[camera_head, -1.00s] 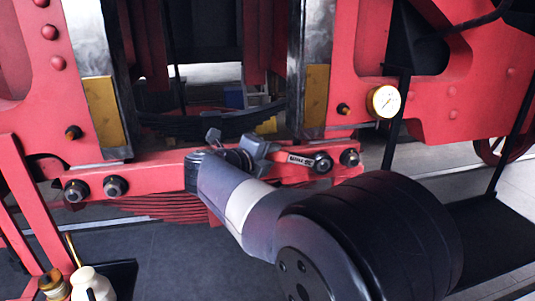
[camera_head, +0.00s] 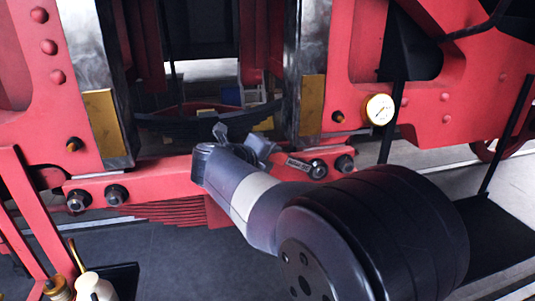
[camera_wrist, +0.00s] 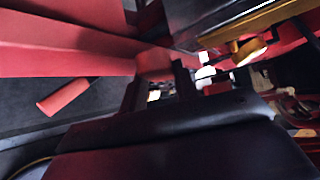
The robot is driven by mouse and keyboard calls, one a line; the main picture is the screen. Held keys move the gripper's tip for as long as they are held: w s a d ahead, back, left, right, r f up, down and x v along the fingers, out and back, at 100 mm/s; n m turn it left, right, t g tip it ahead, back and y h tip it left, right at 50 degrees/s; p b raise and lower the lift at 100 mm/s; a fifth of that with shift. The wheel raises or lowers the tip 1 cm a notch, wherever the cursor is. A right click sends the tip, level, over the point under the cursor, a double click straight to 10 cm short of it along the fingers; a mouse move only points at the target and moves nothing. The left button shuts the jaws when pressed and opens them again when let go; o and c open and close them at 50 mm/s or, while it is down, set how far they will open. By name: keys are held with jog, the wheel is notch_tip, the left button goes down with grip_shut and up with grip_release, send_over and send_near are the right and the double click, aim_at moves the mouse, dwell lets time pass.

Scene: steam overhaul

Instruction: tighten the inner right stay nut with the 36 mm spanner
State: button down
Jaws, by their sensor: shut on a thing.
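The red stay bar (camera_head: 135,183) runs across the locomotive frame, with two dark nuts at each end. My gripper (camera_head: 242,142) is in front of the bar, left of that nut, and shut on the spanner's left part, which the gripper hides. The outer right nut (camera_head: 344,163) is just beyond.
A pressure gauge (camera_head: 379,109) is up and right of the nuts. An oil can (camera_head: 92,287) stands at lower left beside a red upright. Dark leaf springs (camera_head: 205,122) lie behind the bar. The floor (camera_head: 190,260) below is clear.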

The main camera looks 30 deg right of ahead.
jog(key=shift+d+r+y+p, duration=0.2)
jog(key=shift+r+y+p, duration=0.1)
jog(key=shift+r+p, duration=0.2)
jog(key=shift+f, duration=0.1)
jog(key=shift+a+f, duration=0.1)
jog(key=shift+f, duration=0.25)
jog(key=shift+r, duration=0.1)
dwell(0.4)
